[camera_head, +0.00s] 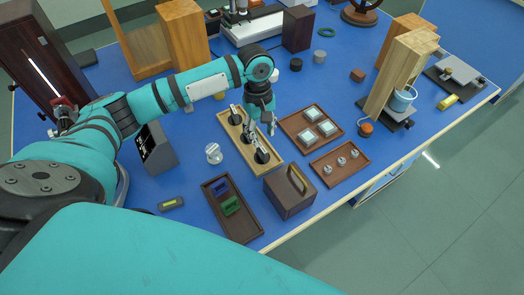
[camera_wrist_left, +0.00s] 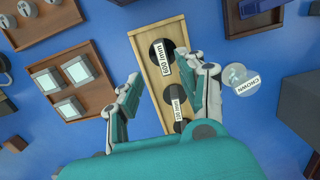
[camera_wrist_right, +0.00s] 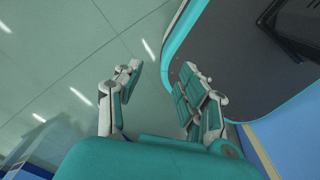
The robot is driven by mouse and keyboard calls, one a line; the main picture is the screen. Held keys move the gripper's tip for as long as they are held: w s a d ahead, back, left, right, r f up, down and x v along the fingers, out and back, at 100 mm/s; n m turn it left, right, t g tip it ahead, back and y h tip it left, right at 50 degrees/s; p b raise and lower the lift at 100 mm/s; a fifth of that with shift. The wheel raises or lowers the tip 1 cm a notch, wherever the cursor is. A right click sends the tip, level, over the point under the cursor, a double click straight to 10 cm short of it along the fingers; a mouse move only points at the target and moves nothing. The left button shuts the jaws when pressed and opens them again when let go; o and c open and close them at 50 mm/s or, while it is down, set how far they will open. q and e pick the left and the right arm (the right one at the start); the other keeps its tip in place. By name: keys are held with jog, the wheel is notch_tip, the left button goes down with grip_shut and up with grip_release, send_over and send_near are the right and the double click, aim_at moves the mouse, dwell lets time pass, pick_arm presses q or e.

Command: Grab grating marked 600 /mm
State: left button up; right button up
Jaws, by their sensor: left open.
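The grating marked 600 /mm (camera_wrist_left: 161,57) is a dark round piece with a white label, standing in a light wooden tray (camera_wrist_left: 146,42). It also shows at the near end of the tray in the head view (camera_head: 262,156). A second labelled grating (camera_wrist_left: 179,101) stands behind it in the tray, its label too small to read surely. My left gripper (camera_head: 262,128) is open above the tray. In the left wrist view its fingers (camera_wrist_left: 167,84) lie on either side of the tray, touching nothing that I can see. My right gripper (camera_wrist_right: 160,78) is open and empty over the floor.
A clear disc labelled CROWN (camera_wrist_left: 243,82) lies beside the wooden tray. A brown tray of square pieces (camera_head: 298,115) and a tray of small knobs (camera_head: 318,171) are on its other side. A brown box (camera_head: 287,196) and a tray with blue and green pieces (camera_head: 237,225) stand nearer.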

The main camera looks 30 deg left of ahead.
aim_at(262, 147)
pick_arm(q)
jog(key=shift+d+f, duration=0.1)
jog(key=shift+f, duration=0.5)
jog(key=shift+s+f, duration=0.15)
jog(key=shift+f, duration=0.2)
jog(key=f, duration=0.2)
jog(key=f+p, duration=0.1)
jog(key=shift+s+d+f, duration=0.15)
jog(key=shift+s+f, duration=0.1)
jog(key=shift+f, duration=0.45)
pick_arm(e)
jog(key=shift+w+a+r, duration=0.3)
jog(key=shift+a+r, duration=0.15)
jog(key=shift+r, duration=0.2)
pick_arm(q)
grip_shut()
pick_arm(e)
jog(key=shift+w+d, duration=0.2)
jog(key=shift+w, duration=0.1)
